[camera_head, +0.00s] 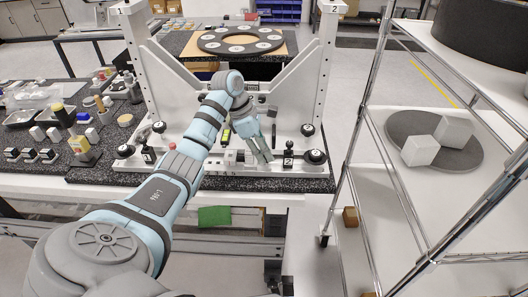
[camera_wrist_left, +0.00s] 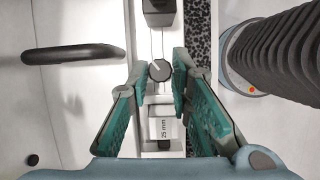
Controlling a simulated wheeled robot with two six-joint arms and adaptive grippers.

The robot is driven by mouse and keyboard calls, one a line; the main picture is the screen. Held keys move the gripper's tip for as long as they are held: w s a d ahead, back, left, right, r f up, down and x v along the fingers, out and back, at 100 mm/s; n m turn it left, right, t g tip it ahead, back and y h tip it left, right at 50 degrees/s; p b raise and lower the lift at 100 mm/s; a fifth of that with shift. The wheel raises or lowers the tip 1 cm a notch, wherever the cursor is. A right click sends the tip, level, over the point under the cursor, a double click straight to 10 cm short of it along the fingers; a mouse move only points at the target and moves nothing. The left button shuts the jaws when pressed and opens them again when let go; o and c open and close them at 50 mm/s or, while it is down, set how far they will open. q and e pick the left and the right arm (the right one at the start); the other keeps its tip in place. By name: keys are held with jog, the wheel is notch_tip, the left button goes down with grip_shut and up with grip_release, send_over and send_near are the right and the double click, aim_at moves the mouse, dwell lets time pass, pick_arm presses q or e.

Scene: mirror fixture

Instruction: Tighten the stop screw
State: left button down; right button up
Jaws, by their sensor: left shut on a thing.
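The stop screw (camera_wrist_left: 160,70) shows in the left wrist view as a small dark round knob with a pale line on its face. My left gripper (camera_wrist_left: 161,76) has its teal-padded fingers on either side of the knob and is shut on it. In the head view, my left gripper (camera_head: 266,154) points down at the low front part of the white mirror fixture (camera_head: 325,80). The fingers hide the screw there. A pale block marked 25 mm (camera_wrist_left: 166,128) sits just below the knob in the wrist view. My right gripper is not in view.
Black ball knobs (camera_head: 316,156) stand on the fixture base near my gripper. A dark ribbed cylinder (camera_wrist_left: 285,50) is close at right in the wrist view, a black bar (camera_wrist_left: 72,54) at left. A wire shelf (camera_head: 375,150) stands right; small parts crowd the left bench.

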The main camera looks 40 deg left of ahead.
dwell(0.4)
pick_arm(q)
jog(key=c, duration=1.7)
grip_release()
jog(key=shift+a+r, duration=0.2)
jog(key=shift+r, duration=0.2)
jog(key=v, duration=0.4)
jog(key=s+a, duration=0.2)
jog(key=a, duration=0.1)
jog(key=s+a, duration=0.2)
jog(key=a, duration=0.1)
jog(key=s+a, duration=0.3)
jog(key=a, duration=0.1)
